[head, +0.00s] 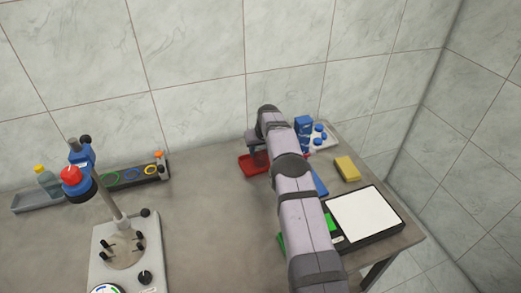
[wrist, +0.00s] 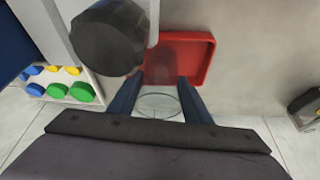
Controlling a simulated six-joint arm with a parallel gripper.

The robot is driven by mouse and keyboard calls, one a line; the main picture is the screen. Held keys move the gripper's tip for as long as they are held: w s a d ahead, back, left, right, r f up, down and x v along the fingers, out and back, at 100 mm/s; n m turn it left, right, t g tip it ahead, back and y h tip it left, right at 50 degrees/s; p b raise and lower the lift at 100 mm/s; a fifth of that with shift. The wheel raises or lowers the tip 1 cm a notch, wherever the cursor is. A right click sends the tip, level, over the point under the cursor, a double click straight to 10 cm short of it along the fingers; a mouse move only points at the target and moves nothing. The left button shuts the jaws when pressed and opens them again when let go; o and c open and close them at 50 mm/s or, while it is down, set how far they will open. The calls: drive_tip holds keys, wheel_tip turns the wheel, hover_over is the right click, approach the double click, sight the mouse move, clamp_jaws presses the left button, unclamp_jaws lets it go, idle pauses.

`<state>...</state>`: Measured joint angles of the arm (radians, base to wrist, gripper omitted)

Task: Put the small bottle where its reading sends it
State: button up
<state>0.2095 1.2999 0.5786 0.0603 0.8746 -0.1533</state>
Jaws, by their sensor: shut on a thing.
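My gripper (wrist: 160,79) is shut on a clear, round-ended thing, which looks like the small bottle (wrist: 158,104). Its near end shows as a pale ring between the two dark blue fingers, and the rest of it is hard to make out. In the wrist view a red tray (wrist: 206,52) lies just beyond the fingertips, below the held bottle. In the head view my gripper (head: 257,146) is over the red tray (head: 246,168) near the wall, and the bottle cannot be told apart there. I cannot tell whether the bottle touches the tray.
A yellow block (head: 347,168) and a white-topped panel (head: 365,214) are nearer. A press stand (head: 125,240) and a yellow-capped bottle (head: 48,182) are left. The middle table is clear.

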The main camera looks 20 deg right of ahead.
drive_tip(key=shift+f, duration=0.15)
drive_tip(key=o, duration=1.3)
drive_tip(key=shift+o, duration=0.2)
drive_tip(key=shift+r, duration=0.3)
drive_tip(key=shift+s+r, duration=0.1)
drive_tip(key=shift+r, duration=0.15)
drive_tip(key=b+v, duration=0.3)
drive_tip(key=v, duration=0.8)
drive_tip(key=shift+s+r, duration=0.1)
drive_tip(key=shift+s, duration=0.05)
